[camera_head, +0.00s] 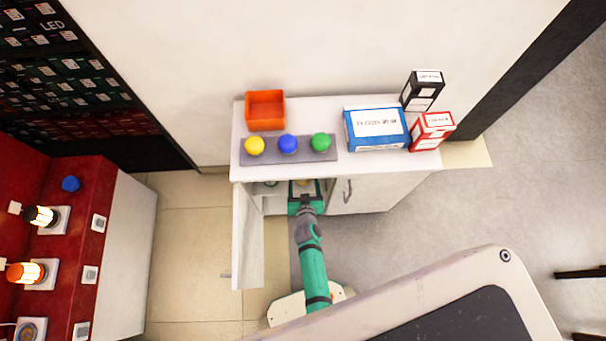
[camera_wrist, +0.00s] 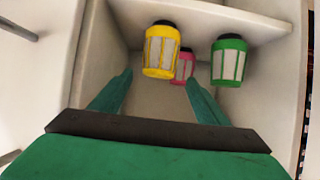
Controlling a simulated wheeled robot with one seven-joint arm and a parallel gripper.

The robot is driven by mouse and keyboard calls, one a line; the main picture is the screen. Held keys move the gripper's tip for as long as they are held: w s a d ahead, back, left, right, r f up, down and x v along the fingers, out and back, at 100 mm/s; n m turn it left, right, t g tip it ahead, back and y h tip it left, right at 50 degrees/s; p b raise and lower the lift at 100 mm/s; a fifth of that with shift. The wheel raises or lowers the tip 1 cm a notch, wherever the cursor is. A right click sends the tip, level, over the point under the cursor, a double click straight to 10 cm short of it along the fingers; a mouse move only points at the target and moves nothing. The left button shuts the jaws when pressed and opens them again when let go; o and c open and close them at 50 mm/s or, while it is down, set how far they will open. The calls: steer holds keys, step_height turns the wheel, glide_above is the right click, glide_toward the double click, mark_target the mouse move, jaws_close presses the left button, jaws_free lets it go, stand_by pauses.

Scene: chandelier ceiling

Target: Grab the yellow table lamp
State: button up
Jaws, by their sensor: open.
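The yellow table lamp (camera_wrist: 161,52) is inside the white cabinet. In the wrist view it is a yellow-framed lantern with pale panels and a dark end, just beyond and between my fingertips. A green lamp (camera_wrist: 229,62) is to its right, and a pink lamp (camera_wrist: 184,66) shows partly behind it. My gripper (camera_wrist: 158,85) is open and reaches into the cabinet, with nothing between its fingers. In the head view my gripper (camera_head: 305,188) is at the cabinet opening under the top, which mostly hides the lamps.
The cabinet door (camera_head: 248,235) stands open on the left. A cabinet shelf (camera_wrist: 215,18) and side walls border the space tightly. The cabinet top holds an orange bin (camera_head: 265,108), colored balls on a grey strip (camera_head: 243,160), and boxes (camera_head: 377,130). A red counter (camera_head: 75,230) stands left.

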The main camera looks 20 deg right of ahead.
steer(key=shift+x, duration=3.8)
steer(key=shift+d, duration=0.1)
steer(key=c, duration=1.3)
steer(key=shift+r, duration=0.15)
